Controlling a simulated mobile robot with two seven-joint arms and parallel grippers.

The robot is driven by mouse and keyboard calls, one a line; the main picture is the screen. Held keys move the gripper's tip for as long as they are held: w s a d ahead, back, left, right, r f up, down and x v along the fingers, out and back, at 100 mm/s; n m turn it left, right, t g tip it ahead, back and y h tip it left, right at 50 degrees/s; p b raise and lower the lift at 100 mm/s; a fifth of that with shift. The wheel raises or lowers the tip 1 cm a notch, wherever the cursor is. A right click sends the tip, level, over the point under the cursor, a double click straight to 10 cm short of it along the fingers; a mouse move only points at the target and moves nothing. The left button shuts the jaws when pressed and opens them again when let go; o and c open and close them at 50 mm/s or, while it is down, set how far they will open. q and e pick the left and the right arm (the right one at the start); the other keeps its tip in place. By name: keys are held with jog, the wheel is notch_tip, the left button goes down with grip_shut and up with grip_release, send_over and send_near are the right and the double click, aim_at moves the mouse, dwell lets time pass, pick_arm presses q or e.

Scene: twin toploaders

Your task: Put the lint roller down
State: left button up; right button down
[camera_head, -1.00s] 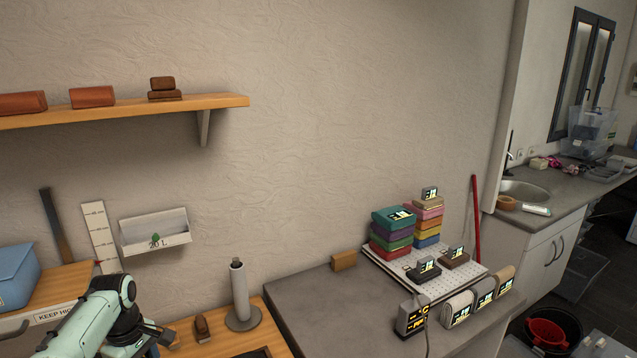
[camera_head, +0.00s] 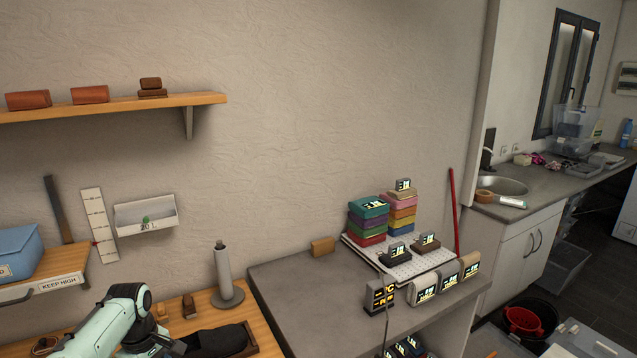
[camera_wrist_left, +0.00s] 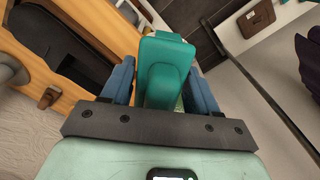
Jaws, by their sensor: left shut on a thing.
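My left gripper (camera_wrist_left: 156,88) has blue fingers and is shut on a teal, blocky handle-like thing in the left wrist view. I take this to be the lint roller (camera_wrist_left: 166,72); its far end is partly hidden. In the head view my pale green left arm is at the bottom left, over the front of the wooden bench (camera_head: 201,302). Its fingers and the held thing cannot be made out there. My right gripper is not in view.
A dark cloth-like thing (camera_head: 215,341) lies in a tray on the bench. A grey roll on a round stand (camera_head: 223,272) and small wooden brushes (camera_head: 189,306) stand behind it. The grey counter (camera_head: 300,290) to the right has free room left of the perforated board (camera_head: 402,266).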

pick_arm(q)
jog(key=s+d+f+m, duration=0.2)
jog(key=d+f+m, duration=0.4)
jog(key=d+f, duration=0.2)
jog(key=s+d+f+m, duration=0.2)
jog(key=d+f+m, duration=0.5)
jog(key=d+f, duration=0.2)
jog(key=shift+s+f, duration=0.25)
